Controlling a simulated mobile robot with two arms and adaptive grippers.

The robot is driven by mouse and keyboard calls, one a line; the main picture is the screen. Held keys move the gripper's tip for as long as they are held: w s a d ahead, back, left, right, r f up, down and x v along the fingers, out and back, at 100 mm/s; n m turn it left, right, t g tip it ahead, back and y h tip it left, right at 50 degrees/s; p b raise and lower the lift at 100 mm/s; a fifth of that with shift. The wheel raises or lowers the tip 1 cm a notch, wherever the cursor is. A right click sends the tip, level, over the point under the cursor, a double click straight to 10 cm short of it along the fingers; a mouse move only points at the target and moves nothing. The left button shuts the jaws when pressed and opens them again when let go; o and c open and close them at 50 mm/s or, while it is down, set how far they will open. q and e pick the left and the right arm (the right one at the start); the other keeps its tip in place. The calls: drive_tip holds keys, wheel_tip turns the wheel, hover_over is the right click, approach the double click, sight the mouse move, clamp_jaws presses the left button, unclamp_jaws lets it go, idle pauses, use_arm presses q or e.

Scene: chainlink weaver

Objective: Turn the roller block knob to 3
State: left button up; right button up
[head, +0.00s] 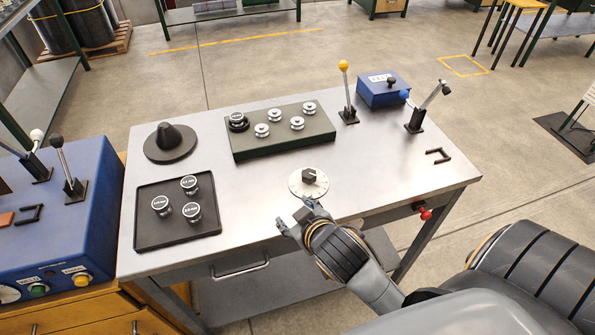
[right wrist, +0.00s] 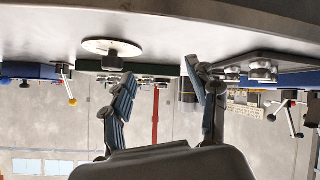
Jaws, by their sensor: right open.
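The roller block knob (head: 309,176) is a small dark block on a round white dial (head: 322,187) with marks around its edge, on the steel table. I cannot read the dial's numbers or the setting. In the right wrist view, which is upside down, the knob (right wrist: 122,53) and the dial (right wrist: 98,44) show near the left finger. My right gripper (head: 295,213) is just in front of the dial, apart from the knob. Its fingers (right wrist: 160,70) are spread with nothing between them. My left gripper is not in view.
A green block with several silver rollers (head: 280,140) stands behind the dial. A yellow-topped lever (head: 347,95), a blue box (head: 382,92) and another lever (head: 420,115) stand at back right.

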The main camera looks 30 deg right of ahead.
drive_tip(key=w+a+r+n+t+y, duration=0.35)
drive_tip(key=w+r+t, duration=0.2)
drive_tip(key=r, duration=0.45)
drive_tip(key=w+a+r+n+t+y, duration=0.2)
drive_tip(key=w+a+r+n+t, duration=0.15)
drive_tip(key=w+r, duration=0.4)
drive_tip(key=s+a+r+n+g+y, duration=0.2)
drive_tip(key=a+r+n+y, duration=0.55)
drive_tip(key=n+y, duration=0.35)
drive_tip(key=n+g+h, duration=1.3)
drive_tip(key=g+h, duration=0.2)
drive_tip(key=g, duration=0.3)
hover_over(309, 173)
wheel_tip(309, 173, down, 13)
wheel_tip(309, 173, down, 13)
drive_tip(key=p, duration=0.3)
drive_tip(key=shift+f+p, duration=0.15)
drive_tip(key=shift+p, duration=0.2)
